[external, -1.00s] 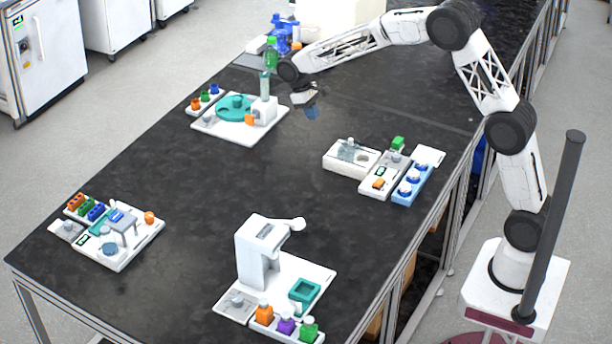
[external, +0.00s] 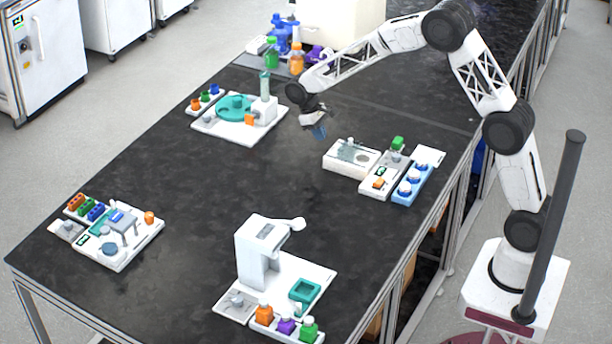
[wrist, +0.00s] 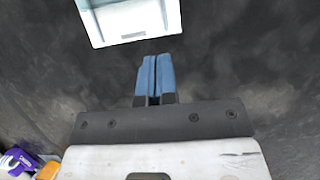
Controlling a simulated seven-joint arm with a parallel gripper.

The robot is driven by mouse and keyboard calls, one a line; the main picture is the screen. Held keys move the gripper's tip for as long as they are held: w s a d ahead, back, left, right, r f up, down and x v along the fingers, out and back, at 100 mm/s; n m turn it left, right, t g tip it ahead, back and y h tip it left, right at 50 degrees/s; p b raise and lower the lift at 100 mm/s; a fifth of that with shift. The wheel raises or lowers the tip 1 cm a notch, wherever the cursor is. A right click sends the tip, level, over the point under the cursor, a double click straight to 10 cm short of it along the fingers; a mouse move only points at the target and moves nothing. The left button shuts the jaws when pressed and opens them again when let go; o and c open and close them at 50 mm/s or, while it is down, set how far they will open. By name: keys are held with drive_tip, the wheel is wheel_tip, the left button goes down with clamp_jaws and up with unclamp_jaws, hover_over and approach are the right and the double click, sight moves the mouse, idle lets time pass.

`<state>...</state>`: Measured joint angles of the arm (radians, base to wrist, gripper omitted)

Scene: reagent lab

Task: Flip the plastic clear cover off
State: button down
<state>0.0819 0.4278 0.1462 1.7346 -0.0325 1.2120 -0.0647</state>
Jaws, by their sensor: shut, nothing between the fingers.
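My gripper (external: 319,131) hangs over the black bench, behind and left of a white box-shaped device (external: 339,168). Its blue fingertips (wrist: 155,62) are together with nothing between them. In the wrist view the white device (wrist: 137,37) lies just beyond the fingertips, cut off by the top edge, with a gap of dark bench between. A pale, see-through panel that looks like the clear cover (wrist: 115,5) shows on its top. In the external view the cover is too small to tell its edges or tilt.
A grey-white module (external: 372,188) and a blue tray with round white pieces (external: 403,196) stand right of the device. A teal round station (external: 235,104) is left of my gripper, bottles (external: 297,60) are behind. The bench middle is clear.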

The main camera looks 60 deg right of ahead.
sight(345, 151)
drive_tip(key=shift+s+f, duration=0.3)
drive_tip(key=shift+s, duration=0.5)
drive_tip(key=shift+s+f, duration=0.25)
drive_tip(key=shift+s, duration=0.55)
drive_tip(key=shift+s+f, duration=0.3)
drive_tip(key=shift+s, duration=0.5)
drive_tip(key=shift+s, duration=2.85)
drive_tip(key=shift+f, duration=0.1)
drive_tip(key=shift+w, duration=0.85)
drive_tip(key=w, duration=0.1)
drive_tip(key=w+r, duration=0.1)
drive_tip(key=w, duration=0.1)
drive_tip(key=shift+r, duration=0.1)
drive_tip(key=v, duration=0.9)
